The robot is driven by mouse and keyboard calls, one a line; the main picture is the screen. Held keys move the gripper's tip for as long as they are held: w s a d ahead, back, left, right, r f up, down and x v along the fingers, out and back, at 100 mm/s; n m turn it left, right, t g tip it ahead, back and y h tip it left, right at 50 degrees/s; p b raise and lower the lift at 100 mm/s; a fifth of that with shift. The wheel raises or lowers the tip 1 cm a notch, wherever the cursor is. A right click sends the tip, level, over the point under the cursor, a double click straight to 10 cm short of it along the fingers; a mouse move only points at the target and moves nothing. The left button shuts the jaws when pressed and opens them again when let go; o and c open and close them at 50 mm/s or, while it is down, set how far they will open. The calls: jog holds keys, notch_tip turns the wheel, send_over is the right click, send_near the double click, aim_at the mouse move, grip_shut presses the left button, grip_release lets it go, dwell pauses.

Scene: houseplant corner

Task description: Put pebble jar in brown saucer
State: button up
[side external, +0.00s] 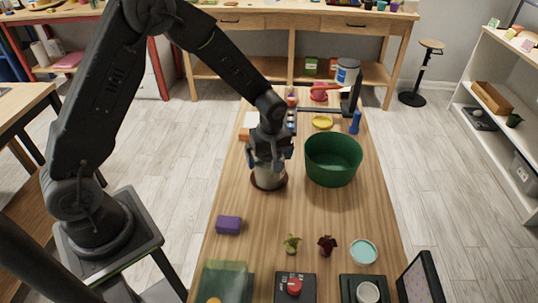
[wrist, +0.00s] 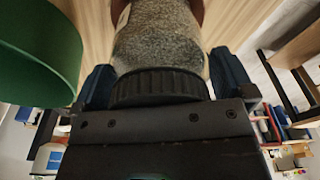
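The pebble jar (side external: 268,178) is upright, directly over the brown saucer (side external: 256,184) in the side view. Its base looks in or just above the saucer; I cannot tell if it touches. In the wrist view, the jar (wrist: 160,38) shows grey speckled pebbles and a ribbed black lid, with a bit of saucer rim (wrist: 198,10) beyond it. My gripper (side external: 269,160) is around the top of the jar. In the wrist view, the fingers of my gripper (wrist: 163,88) press close against both sides of the lid.
A large green pot (side external: 333,160) stands close to the right of the jar. A purple block (side external: 229,225), small plants (side external: 292,244) and a teal dish (side external: 363,251) are nearer the front. A yellow dish (side external: 322,122) is behind. The wood between saucer and plants is clear.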

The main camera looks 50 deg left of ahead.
jog(key=r, duration=0.4)
jog(key=d+r, duration=0.1)
jog(key=r, duration=0.7)
jog(key=shift+s+d+r, duration=0.2)
jog(key=shift+s+r, duration=0.05)
jog(key=shift+s, duration=0.05)
jog(key=s+r+m+t, duration=0.1)
jog(key=s+r+m, duration=0.3)
jog(key=s, duration=0.3)
jog(key=s+r+m+t+h, duration=0.1)
jog(key=s+r+m+t, duration=0.1)
jog(key=s+m, duration=0.3)
jog(key=s+r+m+t, duration=0.2)
jog(key=s+r+m, duration=0.2)
jog(key=s, duration=0.5)
jog(key=shift+s+d+r+m, duration=0.3)
jog(key=shift+d+r+m, duration=0.15)
jog(key=shift+r, duration=0.35)
